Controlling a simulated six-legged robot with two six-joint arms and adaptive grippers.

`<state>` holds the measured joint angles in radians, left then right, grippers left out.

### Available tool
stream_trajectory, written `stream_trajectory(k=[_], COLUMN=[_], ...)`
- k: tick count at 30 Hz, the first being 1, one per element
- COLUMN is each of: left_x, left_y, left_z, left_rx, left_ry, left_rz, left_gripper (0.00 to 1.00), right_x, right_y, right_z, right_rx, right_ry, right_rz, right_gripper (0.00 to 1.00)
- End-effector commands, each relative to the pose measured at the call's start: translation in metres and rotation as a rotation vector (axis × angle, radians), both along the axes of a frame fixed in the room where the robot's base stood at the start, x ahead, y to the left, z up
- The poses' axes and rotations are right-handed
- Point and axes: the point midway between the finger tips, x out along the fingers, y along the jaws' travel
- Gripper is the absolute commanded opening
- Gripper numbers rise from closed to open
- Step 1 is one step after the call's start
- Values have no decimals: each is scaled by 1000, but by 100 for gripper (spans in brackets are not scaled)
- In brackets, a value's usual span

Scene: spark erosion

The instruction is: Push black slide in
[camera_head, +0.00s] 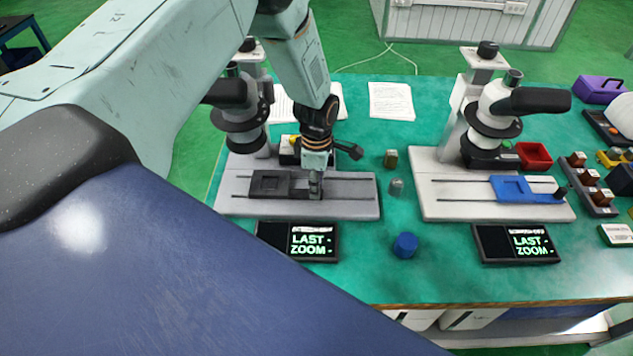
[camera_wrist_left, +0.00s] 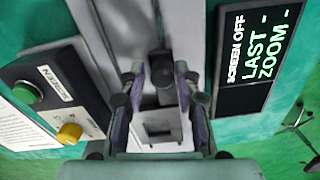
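The black slide (camera_head: 270,183) lies on the grey base plate (camera_head: 350,205) of the left microscope, left of its middle. My left gripper (camera_head: 315,188) points down at the slide's right end. In the left wrist view, a dark upright knob (camera_wrist_left: 161,70) stands between the fingertips of my left gripper (camera_wrist_left: 162,82). The fingers are apart, with a gap on each side of the knob. A pale plate with a square window (camera_wrist_left: 158,133) shows between the fingers; I cannot tell if it is part of the slide. My right gripper is not in view.
A screen (camera_head: 313,241) lies in front of the base. A button box (camera_wrist_left: 52,98) stands beside it in the left wrist view. A second microscope with a blue slide (camera_head: 512,188) stands to the right.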

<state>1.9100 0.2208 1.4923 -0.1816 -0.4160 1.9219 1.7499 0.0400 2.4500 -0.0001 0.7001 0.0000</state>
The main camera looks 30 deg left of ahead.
Motion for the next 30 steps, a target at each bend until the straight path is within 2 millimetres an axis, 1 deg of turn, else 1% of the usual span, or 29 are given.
stream_trajectory(k=[1, 2, 10, 24, 30], left_x=[0, 0, 0, -1, -6], left_y=[0, 0, 0, 0, 9], left_z=[0, 0, 1, 0, 2], left_rx=[0, 0, 0, 0, -1], left_ry=[0, 0, 1, 1, 3], left_rz=[0, 0, 0, 0, 1], left_gripper=[26, 23, 0, 0, 0], right_x=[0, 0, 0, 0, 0], right_y=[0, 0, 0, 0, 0], right_z=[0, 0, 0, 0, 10], right_rx=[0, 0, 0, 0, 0], right_ry=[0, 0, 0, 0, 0], right_rz=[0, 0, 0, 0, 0], right_gripper=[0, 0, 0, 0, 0])
